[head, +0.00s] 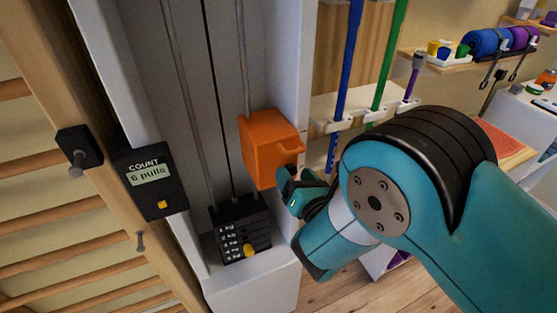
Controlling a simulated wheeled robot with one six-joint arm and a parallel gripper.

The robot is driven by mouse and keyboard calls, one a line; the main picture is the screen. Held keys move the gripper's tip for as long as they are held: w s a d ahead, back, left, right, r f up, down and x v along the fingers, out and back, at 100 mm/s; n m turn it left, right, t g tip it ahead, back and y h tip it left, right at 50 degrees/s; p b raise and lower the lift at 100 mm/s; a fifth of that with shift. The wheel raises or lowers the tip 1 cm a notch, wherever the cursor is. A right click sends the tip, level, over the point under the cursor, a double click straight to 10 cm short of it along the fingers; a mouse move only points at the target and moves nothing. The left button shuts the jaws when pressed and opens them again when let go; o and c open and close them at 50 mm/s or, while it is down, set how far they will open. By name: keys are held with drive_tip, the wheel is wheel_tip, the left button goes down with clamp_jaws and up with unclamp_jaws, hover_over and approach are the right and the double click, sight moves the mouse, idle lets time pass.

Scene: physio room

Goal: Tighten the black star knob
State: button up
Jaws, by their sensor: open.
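An orange carriage block (270,148) sits on the rod and cable column of the pulley machine. My gripper (288,182) is at the lower right of this block, close against it or just in front of it. Its jaws are open, though they are small and partly hidden by my wrist. I cannot make out the black star knob clearly. Dark shapes between my jaws and the block may be part of it, but they blend with the gripper. I cannot tell whether the jaws touch anything.
A black weight stack (240,232) with a yellow pin stands below the block. A counter (150,182) reading "6 pulls" is on the left upright, beside wooden wall bars (60,215). Blue (345,80) and green (391,60) poles stand in a rack behind my arm.

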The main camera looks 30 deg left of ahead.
drive_tip(key=shift+w+a, duration=0.2)
drive_tip(key=shift+a, duration=0.1)
drive_tip(key=shift+s+a, duration=0.1)
drive_tip(key=c, duration=0.9)
drive_tip(key=shift+c, duration=0.2)
